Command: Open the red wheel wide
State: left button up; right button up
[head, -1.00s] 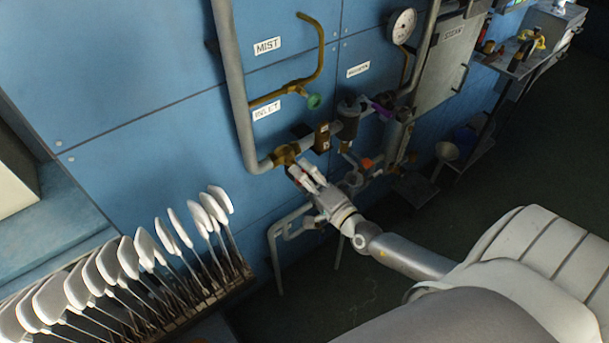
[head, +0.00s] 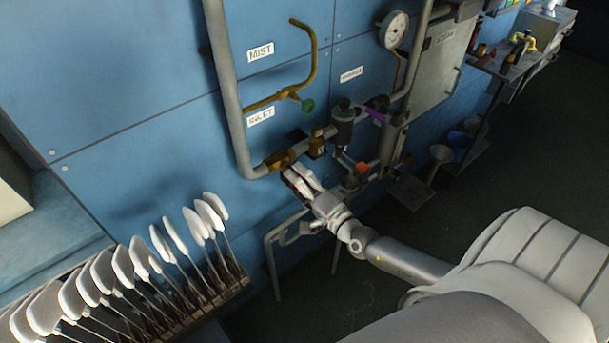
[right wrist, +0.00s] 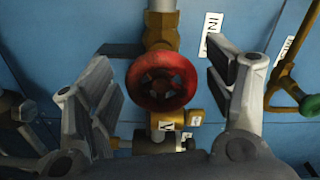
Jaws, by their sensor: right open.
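The red wheel (right wrist: 162,79) is a round handwheel on a brass valve body (right wrist: 161,32), seen face-on in the right wrist view. My right gripper (right wrist: 165,90) is open, with one finger on each side of the wheel; a gap shows between each finger and the rim. In the head view my right gripper (head: 303,182) reaches the brass valve (head: 281,160) at the foot of the grey pipe, and it mostly hides the wheel there. My left gripper is not in view.
A small green handwheel (head: 307,105) sits on the brass pipe beside the INLET label (head: 260,116). Dark fittings (head: 343,125) and a pressure gauge (head: 393,30) are to the right. A rack of white paddle-shaped boards (head: 130,265) stands at lower left.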

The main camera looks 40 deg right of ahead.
jog(key=s+d, duration=0.1)
jog(key=s, duration=1.1)
